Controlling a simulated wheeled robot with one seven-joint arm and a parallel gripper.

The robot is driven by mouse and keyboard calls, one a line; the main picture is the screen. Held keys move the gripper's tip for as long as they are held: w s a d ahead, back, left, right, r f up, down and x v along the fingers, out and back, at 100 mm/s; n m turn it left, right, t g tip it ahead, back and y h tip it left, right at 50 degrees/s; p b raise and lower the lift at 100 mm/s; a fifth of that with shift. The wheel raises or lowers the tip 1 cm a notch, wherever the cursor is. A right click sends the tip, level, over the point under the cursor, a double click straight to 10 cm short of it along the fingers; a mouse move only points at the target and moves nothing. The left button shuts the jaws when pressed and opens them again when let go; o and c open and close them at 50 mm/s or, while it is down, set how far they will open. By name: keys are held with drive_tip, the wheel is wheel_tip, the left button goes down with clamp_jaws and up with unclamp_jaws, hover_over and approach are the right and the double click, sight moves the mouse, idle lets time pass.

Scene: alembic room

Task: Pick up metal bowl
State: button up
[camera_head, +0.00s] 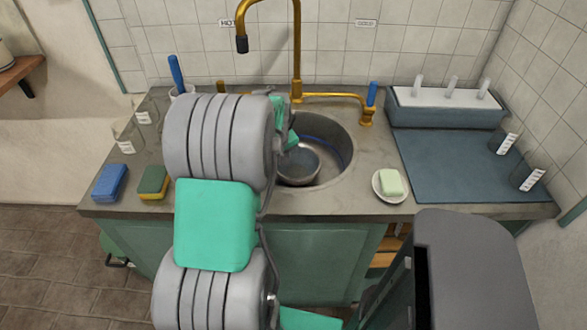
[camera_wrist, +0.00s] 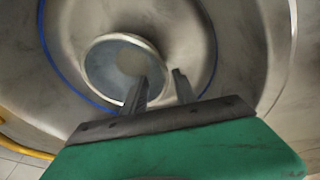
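The metal bowl (camera_head: 300,165) is small, round and grey, and sits inside the round sink (camera_head: 338,170). The wrist view shows the bowl (camera_wrist: 113,70) from above, apparently empty, in the sink basin. I cannot tell whether either finger touches the bowl. My arm hides part of the sink and the gripper's fingertips in the head view.
A brass faucet (camera_head: 297,60) rises behind the sink. A soap dish (camera_head: 391,186) is right of it. A blue sponge (camera_head: 109,182) and a yellow-green sponge (camera_head: 153,182) lie at left.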

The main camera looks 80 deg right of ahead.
drive_tip(key=x, duration=0.3)
drive_tip(key=shift+w+a+f, duration=0.1)
drive_tip(key=shift+a+f, duration=0.05)
drive_tip(key=shift+a, duration=0.1)
drive_tip(key=shift+d+f, duration=0.2)
drive_tip(key=shift+f, duration=0.2)
drive_tip(key=shift+c, duration=0.4)
clamp_jaws()
drive_tip(key=shift+a, duration=0.1)
drive_tip(key=shift+w+r, duration=0.1)
drive_tip(key=shift+r, duration=0.05)
